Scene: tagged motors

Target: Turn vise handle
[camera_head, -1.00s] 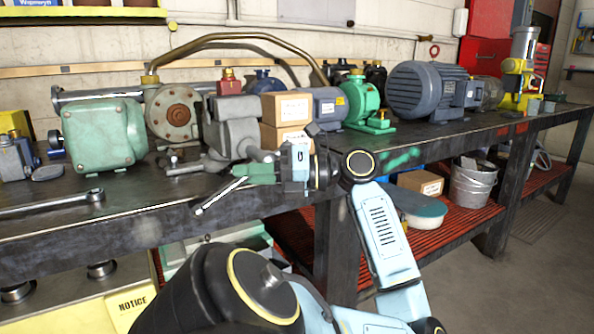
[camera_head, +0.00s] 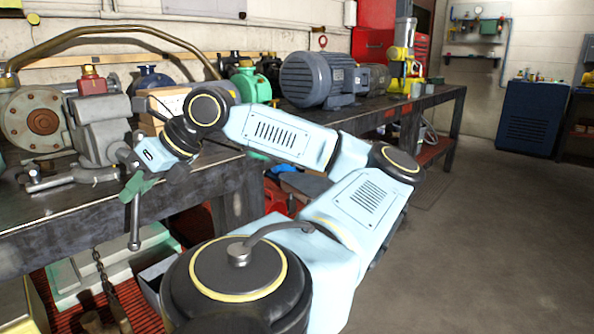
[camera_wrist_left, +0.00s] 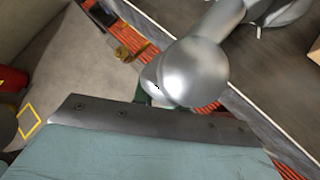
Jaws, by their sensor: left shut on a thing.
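The grey metal vise (camera_head: 103,125) stands at the edge of the dark workbench, at the left of the head view. Its bar handle (camera_head: 135,225) hangs nearly upright in front of the bench edge. My left gripper (camera_head: 137,186), with green fingers, is shut on the handle's upper part. The fingers hide part of the bar and its joint with the vise screw. In the left wrist view, a shiny rounded metal part (camera_wrist_left: 195,70) of the vise lies just past a wide green finger with a dark edge strip. My right gripper is not in view.
The workbench (camera_head: 60,205) carries a round-flanged pump (camera_head: 40,125), cardboard boxes (camera_head: 165,100) and a large grey motor (camera_head: 318,80). A red lower shelf with a hanging chain (camera_head: 103,280) is below. Open floor (camera_head: 480,210) lies to the right.

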